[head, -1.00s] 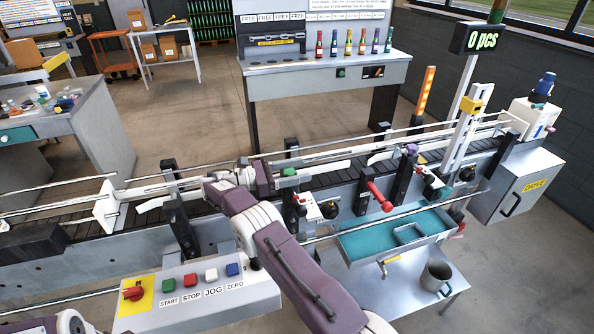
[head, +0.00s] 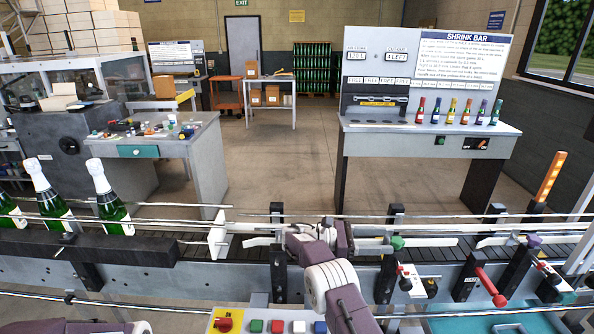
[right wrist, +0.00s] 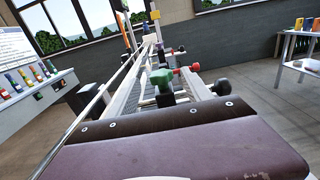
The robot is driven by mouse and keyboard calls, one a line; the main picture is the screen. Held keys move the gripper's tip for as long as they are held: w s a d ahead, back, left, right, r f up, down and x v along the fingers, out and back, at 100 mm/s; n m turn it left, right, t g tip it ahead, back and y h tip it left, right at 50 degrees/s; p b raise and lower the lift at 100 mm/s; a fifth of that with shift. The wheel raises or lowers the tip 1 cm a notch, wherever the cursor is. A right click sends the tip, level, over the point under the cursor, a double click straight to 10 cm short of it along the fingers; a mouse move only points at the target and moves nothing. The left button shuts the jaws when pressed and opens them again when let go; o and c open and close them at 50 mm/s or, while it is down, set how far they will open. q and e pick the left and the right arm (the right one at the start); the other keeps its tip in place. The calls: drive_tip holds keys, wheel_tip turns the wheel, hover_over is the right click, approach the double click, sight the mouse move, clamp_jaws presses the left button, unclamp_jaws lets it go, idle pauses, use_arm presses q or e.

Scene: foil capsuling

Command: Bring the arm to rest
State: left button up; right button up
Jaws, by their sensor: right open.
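My right arm comes up from the bottom middle of the head view, with purple and white links. My right gripper (head: 332,230) is over the conveyor (head: 250,247), beside the guide rails and left of a green knob (head: 398,242). It is open, and I see nothing held in it. The fingertips are small and partly hidden by the wrist. The right wrist view looks along the conveyor, with a purple part of my arm across the bottom; no fingertips show there. A piece of my left arm shows at the lower left of the head view; its gripper is out of view.
Green bottles with white tops (head: 108,200) stand at the left of the line. A red-handled clamp (head: 487,285) is at the right. Below is a button panel (head: 270,318). The shrink bar bench (head: 425,137) and a cluttered table (head: 200,140) stand behind, with open floor between.

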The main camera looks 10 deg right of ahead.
wheel_tip(320, 180, up, 10)
drive_tip(key=s+d+m+y, duration=0.1)
drive_tip(key=s+d+m, duration=0.1)
drive_tip(key=s+t+y, duration=0.1)
drive_tip(key=s+y, duration=0.2)
drive_tip(key=s, duration=0.2)
drive_tip(key=s+a+f+m+t+y, duration=0.2)
drive_tip(key=s+a+f+m+y, duration=0.3)
drive_tip(key=s+a+f+y, duration=0.75)
drive_tip(key=s+a+f+m+t+y, duration=0.1)
drive_tip(key=s+a+f+m+t, duration=0.1)
drive_tip(key=a+f+m, duration=0.6)
drive_tip(key=shift+s+f+t, duration=0.15)
drive_tip(key=shift+s+t, duration=0.25)
drive_tip(key=shift+s, duration=0.4)
drive_tip(key=shift+s, duration=0.1)
